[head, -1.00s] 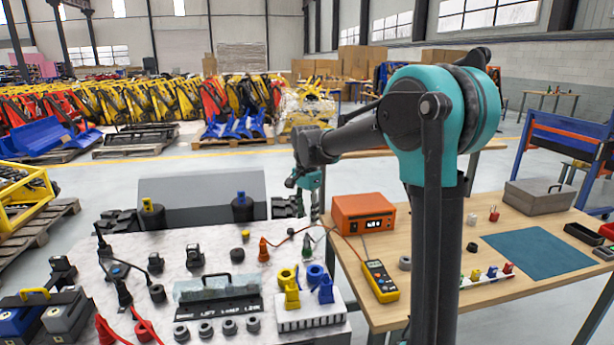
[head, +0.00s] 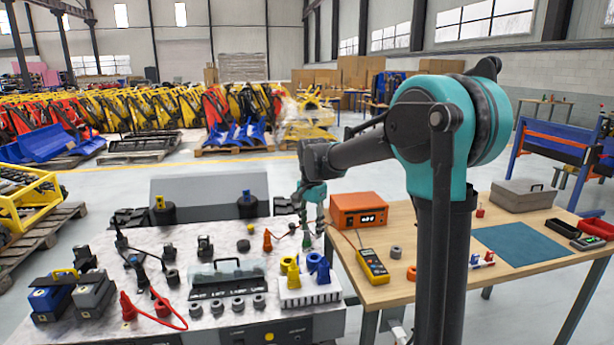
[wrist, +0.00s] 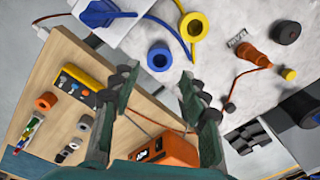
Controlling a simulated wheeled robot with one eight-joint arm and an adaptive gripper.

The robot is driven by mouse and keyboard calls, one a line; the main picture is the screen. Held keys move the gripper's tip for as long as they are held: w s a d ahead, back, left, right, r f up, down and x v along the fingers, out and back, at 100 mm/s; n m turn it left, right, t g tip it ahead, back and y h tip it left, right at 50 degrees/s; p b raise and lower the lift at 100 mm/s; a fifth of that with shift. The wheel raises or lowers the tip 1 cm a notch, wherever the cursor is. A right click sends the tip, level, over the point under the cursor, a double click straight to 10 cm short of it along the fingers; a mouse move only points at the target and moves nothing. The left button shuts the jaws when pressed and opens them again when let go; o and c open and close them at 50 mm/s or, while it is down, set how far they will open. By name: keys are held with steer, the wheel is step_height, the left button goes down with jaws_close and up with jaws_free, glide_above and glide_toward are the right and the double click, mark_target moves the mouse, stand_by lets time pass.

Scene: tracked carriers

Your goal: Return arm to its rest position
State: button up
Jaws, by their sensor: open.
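My arm (head: 360,150), teal and dark grey, stretches left from its column, bent at a raised teal joint. My gripper (head: 307,238) hangs fingers down at the end of it, above the right back part of the pale bench, near the orange box-shaped instrument (head: 358,207). In the wrist view my gripper (wrist: 158,85) shows its two dark fingers spread apart with nothing between them. The orange instrument also shows there (wrist: 165,150), below the fingers. I cannot tell the exact gap between the fingertips and the bench.
The pale bench (head: 205,330) carries plugs, a clear-covered block, yellow and blue funnels (head: 290,270) and red cables. The wooden table (head: 510,245) holds a yellow meter (head: 372,265), a blue-green mat (head: 520,250) and a grey case (head: 523,195). Open air surrounds the raised arm.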

steer(key=s+d+f+n+t, duration=0.35)
steer(key=s+d, duration=0.25)
steer(key=d, duration=0.3)
steer(key=s+d+f+n+t, duration=0.35)
steer(key=s+d+n, duration=0.2)
steer(key=d, duration=0.35)
steer(key=s+f+g, duration=0.1)
steer(key=s+f, duration=0.2)
steer(key=s, duration=0.4)
steer(key=s+f+g, duration=0.2)
steer(key=s+f, duration=0.2)
steer(key=s, duration=0.2)
steer(key=shift+s+a+f, duration=0.15)
steer(key=shift+s+f, duration=0.1)
steer(key=shift+s, duration=0.15)
